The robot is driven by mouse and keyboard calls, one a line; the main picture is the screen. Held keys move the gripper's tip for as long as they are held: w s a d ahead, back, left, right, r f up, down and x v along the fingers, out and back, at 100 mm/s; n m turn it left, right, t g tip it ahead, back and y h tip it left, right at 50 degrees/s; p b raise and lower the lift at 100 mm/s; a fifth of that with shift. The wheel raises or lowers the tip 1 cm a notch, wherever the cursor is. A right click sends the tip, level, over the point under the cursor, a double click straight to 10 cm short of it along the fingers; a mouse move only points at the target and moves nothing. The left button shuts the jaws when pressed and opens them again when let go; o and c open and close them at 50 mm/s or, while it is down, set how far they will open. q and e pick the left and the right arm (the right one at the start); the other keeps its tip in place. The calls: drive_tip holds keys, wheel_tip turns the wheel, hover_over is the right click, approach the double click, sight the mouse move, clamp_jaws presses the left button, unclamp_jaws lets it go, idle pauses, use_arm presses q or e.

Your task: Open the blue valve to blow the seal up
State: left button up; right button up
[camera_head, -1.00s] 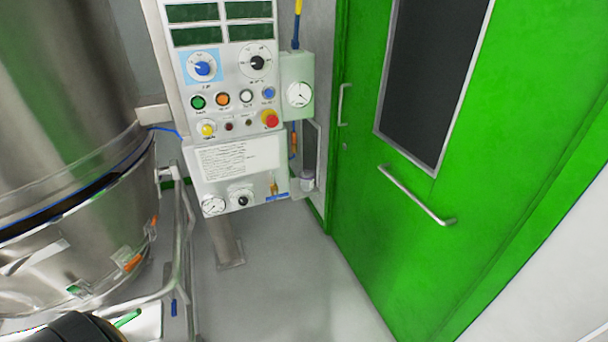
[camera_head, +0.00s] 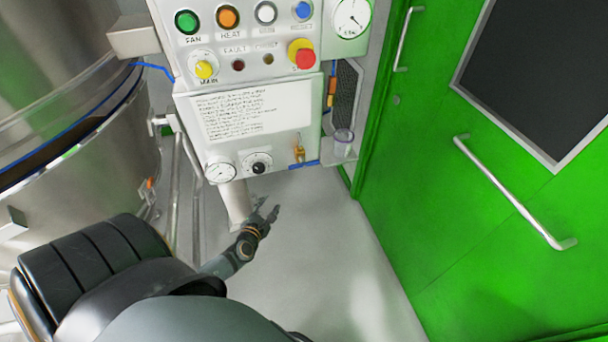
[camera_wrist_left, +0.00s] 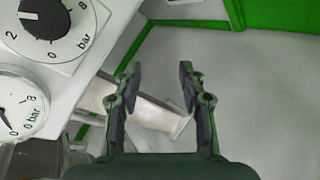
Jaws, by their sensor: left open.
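The small valve on the lower right of the control panel (camera_head: 252,115) has a brass body (camera_head: 299,150) and a blue handle or line (camera_head: 305,163) beside it, lying about level. My left gripper (camera_head: 267,208) is open and empty, below the panel's lower edge and lower left of the valve. In the left wrist view its two fingers (camera_wrist_left: 159,75) stand apart with nothing between them. The valve does not show in that view. My right gripper is out of view.
A gauge (camera_head: 221,172) and a black regulator knob (camera_head: 259,166) sit left of the valve; the knob also shows in the wrist view (camera_wrist_left: 45,15). A steel vessel (camera_head: 75,165) stands left, a green door (camera_head: 450,200) right. Open floor lies below the panel.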

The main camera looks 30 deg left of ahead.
sight(302, 167)
use_arm(q)
drive_tip(key=w+d+r+m+t+h+b, duration=0.1)
drive_tip(key=w+d+r+m+t+h, duration=0.35)
drive_tip(key=r+m, duration=0.7)
drive_tip(key=shift+m+y, duration=0.75)
drive_tip(key=shift+y, duration=0.1)
drive_tip(key=w+b, duration=0.1)
drive_tip(key=w, duration=0.6)
drive_tip(key=w+f+b, duration=0.1)
drive_tip(key=w, duration=0.2)
drive_tip(key=shift+w+f+b, duration=0.1)
drive_tip(key=shift+w+b, duration=0.1)
drive_tip(key=shift+b, duration=0.1)
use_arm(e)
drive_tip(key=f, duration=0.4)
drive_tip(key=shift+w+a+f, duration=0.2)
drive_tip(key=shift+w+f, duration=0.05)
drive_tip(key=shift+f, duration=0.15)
use_arm(q)
drive_tip(key=shift+c, duration=0.4)
clamp_jaws()
